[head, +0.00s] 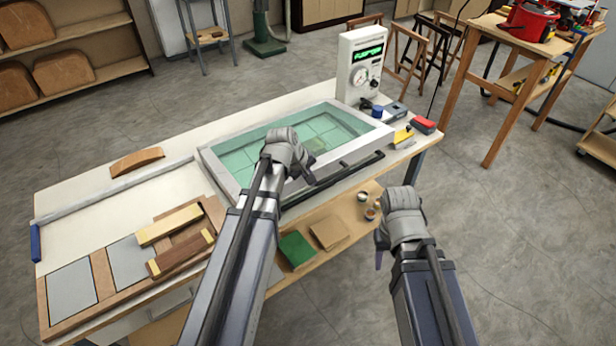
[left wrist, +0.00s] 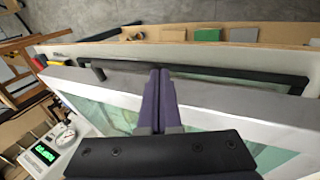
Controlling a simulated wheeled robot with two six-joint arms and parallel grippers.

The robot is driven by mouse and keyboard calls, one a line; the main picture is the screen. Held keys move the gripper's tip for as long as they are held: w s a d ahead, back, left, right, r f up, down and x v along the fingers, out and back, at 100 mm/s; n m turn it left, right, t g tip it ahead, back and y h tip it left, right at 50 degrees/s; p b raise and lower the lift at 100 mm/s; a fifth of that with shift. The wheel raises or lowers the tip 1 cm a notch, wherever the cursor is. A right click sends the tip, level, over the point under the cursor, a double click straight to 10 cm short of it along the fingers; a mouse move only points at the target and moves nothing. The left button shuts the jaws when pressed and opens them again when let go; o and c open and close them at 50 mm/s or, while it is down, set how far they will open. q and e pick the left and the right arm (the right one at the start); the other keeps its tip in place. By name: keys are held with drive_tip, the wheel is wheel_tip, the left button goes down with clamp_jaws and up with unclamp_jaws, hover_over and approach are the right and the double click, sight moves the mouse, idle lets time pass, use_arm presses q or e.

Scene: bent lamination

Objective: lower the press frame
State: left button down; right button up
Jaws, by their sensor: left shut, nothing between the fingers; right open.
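The press frame (head: 222,165) is a grey rectangular frame around a greenish see-through sheet (head: 325,128) at the right part of the workbench. It looks almost flat; I cannot tell whether a gap is left under it. A black bar handle (head: 345,172) runs along its front side and also shows in the left wrist view (left wrist: 230,74). My left gripper (head: 306,177) is over the frame's front side, its fingers (left wrist: 158,85) shut and empty close to the handle; contact is unclear. My right gripper (head: 379,252) hangs open and empty in front of the bench, right of the handle.
A white control box (head: 361,65) with gauge and green display stands behind the frame. Small tools and a red block (head: 423,125) lie at the bench's right end. Wood strips (head: 180,252) and grey panels cover the left. A lower shelf (head: 340,228) holds cans and boards.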

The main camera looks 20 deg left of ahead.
use_arm(q)
wheel_tip(320, 180, down, 8)
drive_tip(key=s+d+b, duration=0.1)
drive_tip(key=s+b, duration=0.1)
drive_tip(key=b, duration=0.5)
drive_tip(key=shift+d+f, duration=0.2)
drive_tip(key=shift+f, duration=0.05)
drive_tip(key=shift+d+b, duration=0.1)
drive_tip(key=shift+b, duration=0.2)
drive_tip(key=s+d+p+v, duration=0.1)
drive_tip(key=p+v, duration=1.2)
drive_tip(key=v, duration=0.1)
drive_tip(key=shift+s+d, duration=0.1)
drive_tip(key=shift+d, duration=0.1)
